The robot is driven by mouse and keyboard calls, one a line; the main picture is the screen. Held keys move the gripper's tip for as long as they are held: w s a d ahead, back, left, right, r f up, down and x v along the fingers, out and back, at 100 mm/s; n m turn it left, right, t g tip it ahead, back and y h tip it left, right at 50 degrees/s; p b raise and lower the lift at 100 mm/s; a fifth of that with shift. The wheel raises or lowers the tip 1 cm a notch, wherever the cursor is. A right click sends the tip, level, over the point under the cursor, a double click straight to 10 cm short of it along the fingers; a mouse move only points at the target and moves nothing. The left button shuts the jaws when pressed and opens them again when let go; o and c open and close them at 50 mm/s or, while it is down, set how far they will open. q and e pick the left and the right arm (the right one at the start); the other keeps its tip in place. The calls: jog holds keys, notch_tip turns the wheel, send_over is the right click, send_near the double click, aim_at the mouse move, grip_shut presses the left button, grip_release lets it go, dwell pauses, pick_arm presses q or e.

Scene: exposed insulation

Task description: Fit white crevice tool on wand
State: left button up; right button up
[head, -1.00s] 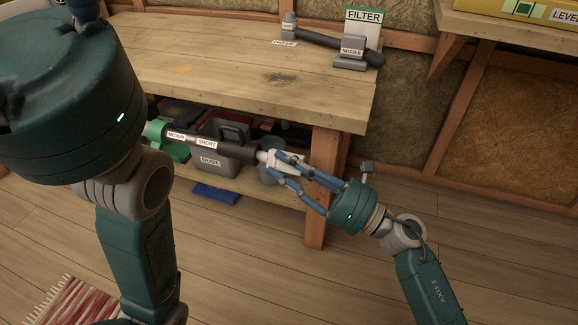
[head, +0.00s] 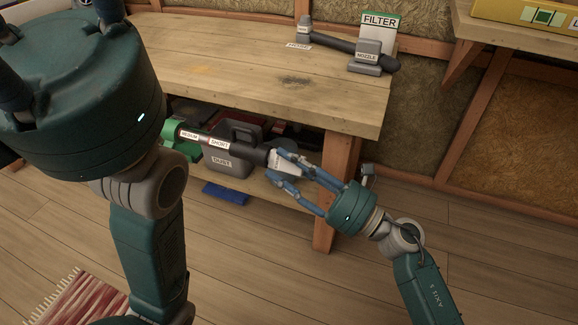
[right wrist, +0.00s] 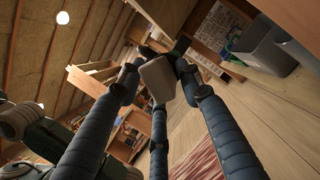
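The white crevice tool (head: 278,163) is between the fingers of my right gripper (head: 287,169), which is shut on it. A pale block, which looks like the tool, also shows between the fingers in the right wrist view (right wrist: 158,80). The dark wand (head: 247,153) points right, with "MEDIUM" and "SHORT" labels along its tube. The tool is in line with the wand's right end and appears to meet it; I cannot tell whether it is seated. My left gripper (head: 80,90) is large at the left, its fingers mostly cut off by the frame.
A grey "DUST" bin (head: 228,165) stands behind the wand on the lower shelf. A green holder (head: 178,142) is at the wand's left end. A blue item (head: 226,193) lies below. The workbench (head: 240,70) carries a hose, nozzle (head: 367,57) and filter box (head: 381,22).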

jog(key=shift+d, duration=0.1)
jog(key=v, duration=1.2)
dwell(0.6)
